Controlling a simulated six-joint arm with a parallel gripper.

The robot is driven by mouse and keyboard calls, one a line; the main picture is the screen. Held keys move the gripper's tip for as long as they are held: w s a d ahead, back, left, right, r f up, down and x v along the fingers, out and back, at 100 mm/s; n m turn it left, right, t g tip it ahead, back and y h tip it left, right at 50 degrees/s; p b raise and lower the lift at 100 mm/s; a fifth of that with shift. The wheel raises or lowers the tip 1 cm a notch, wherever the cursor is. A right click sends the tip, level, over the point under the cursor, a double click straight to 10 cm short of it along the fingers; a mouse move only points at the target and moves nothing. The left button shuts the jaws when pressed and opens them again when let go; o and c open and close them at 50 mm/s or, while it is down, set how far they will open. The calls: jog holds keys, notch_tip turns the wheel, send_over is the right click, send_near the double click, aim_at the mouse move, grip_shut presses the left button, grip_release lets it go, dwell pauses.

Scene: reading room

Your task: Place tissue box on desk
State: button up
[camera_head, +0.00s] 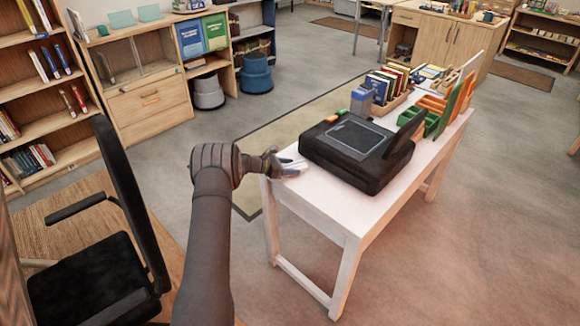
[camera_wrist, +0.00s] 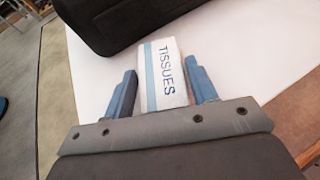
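The tissue box (camera_wrist: 166,75) is white with a light blue stripe and dark "TISSUES" lettering. It appears to lie on the near-left end of the white desk (camera_head: 322,208); the desk's white top also shows in the wrist view (camera_wrist: 235,45). In the head view the box (camera_head: 292,169) is small and partly hidden by my gripper (camera_head: 281,166). In the wrist view the blue fingers of my gripper (camera_wrist: 162,68) are open, one on each side of the box. Gaps show between the fingers and the box. The near end of the box is hidden by the gripper body.
A black machine (camera_head: 360,145) stands on the desk just beyond the box. Book holders (camera_head: 385,85) and green and orange trays (camera_head: 440,105) fill the far end. A black chair (camera_head: 100,260) is at the left. The near edge strip of the desk is bare.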

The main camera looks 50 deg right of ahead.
aim_at(290, 167)
jog(key=o, duration=0.3)
jog(key=shift+r, duration=0.2)
jog(key=v, duration=1.2)
jog(key=shift+s+d, duration=0.1)
jog(key=x, duration=1.2)
jog(key=shift+r, duration=1.8)
